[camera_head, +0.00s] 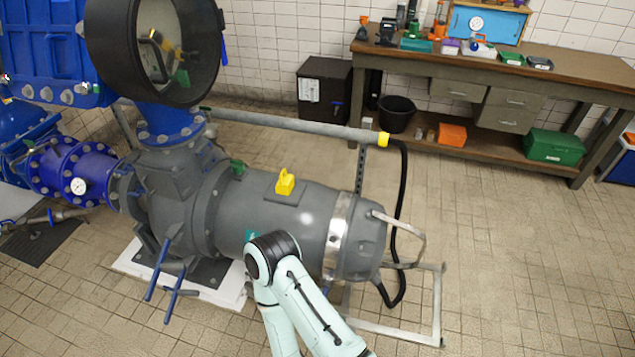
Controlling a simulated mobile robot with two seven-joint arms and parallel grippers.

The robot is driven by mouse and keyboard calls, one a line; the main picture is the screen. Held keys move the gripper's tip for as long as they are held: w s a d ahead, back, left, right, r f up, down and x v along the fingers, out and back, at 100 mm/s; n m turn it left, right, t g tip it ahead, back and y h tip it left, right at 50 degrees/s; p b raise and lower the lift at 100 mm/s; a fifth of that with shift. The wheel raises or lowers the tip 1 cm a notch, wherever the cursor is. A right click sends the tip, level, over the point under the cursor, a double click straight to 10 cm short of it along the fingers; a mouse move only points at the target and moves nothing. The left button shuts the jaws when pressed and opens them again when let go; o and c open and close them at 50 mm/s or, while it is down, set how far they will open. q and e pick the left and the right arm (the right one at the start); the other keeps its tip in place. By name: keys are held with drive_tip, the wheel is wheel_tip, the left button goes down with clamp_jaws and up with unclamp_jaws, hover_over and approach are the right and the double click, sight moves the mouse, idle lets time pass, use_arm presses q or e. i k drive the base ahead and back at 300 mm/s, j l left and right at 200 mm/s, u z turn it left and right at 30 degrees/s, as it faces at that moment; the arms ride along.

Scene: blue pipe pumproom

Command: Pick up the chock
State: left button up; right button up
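A small yellow block with a raised loop (285,182) sits on top of the grey pump body (285,212), left of the picture's middle; it looks like the chock. It stands by itself on the curved casing, and nothing touches it from above. One of my pale arms comes up from the bottom edge, with its dark joint just below and in front of the yellow block. Neither of my grippers shows in the head view.
A grey pipe with a yellow end (383,139) runs behind the pump. A metal frame (440,310) and black hose (402,220) stand at its right end. A wooden workbench (470,75) with tools is at the back right. The tiled floor at right is clear.

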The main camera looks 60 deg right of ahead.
sight(284, 185)
drive_tip(key=z, duration=1.85)
